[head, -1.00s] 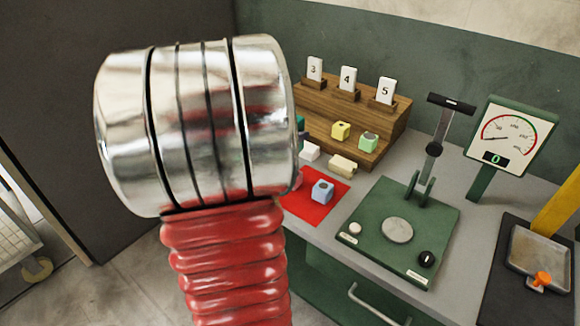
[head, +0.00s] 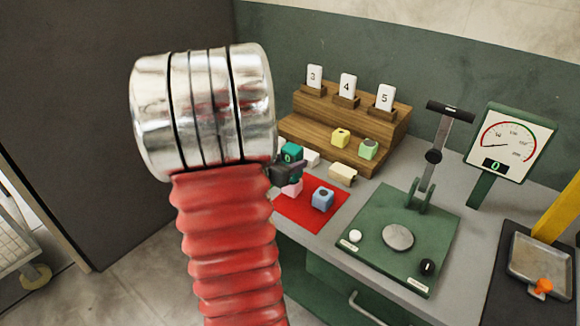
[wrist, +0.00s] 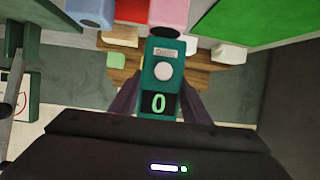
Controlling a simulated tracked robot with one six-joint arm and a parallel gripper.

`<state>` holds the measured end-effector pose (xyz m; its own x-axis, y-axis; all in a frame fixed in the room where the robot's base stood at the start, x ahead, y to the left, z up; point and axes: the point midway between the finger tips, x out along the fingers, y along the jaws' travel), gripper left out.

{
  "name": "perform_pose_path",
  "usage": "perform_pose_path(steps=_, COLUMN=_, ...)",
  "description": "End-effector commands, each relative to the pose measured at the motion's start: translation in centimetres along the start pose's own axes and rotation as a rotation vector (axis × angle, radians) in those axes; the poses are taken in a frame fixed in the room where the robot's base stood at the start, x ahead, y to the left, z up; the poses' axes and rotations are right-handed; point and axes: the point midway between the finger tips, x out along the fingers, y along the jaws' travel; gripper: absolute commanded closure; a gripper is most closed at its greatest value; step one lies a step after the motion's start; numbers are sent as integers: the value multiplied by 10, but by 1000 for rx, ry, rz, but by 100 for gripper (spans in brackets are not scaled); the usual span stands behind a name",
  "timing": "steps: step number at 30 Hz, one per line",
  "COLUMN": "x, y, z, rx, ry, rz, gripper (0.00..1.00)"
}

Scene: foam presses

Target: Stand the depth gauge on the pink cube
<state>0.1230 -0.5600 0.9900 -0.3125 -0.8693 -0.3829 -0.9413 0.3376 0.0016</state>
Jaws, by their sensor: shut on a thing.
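My gripper (head: 286,171) is shut on the depth gauge (head: 291,152), a teal-green block with a dark display reading 0. The gauge is upright in the head view, and it also shows in the wrist view (wrist: 161,73) between my fingers. The pink cube (head: 292,189) sits at the left of the red mat, just below my gripper and partly hidden by it. In the wrist view the pink cube (wrist: 171,12) meets the gauge's far end, and a dark round hole shows in it. I cannot tell whether they touch.
A blue cube (head: 323,197) sits on the red mat (head: 304,213). A cream block (head: 343,173) and white blocks lie behind. A wooden step rack (head: 372,118) holds yellow and green cubes and numbered cards. The green press (head: 400,225) and dial (head: 511,133) stand to the right.

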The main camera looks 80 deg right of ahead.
Motion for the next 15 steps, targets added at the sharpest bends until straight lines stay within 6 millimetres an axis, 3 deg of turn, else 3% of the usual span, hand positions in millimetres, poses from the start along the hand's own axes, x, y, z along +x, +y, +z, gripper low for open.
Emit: perform_pose_path(steps=15, x=4, y=0, z=11, rx=0, ry=1, rz=-1, gripper=84)
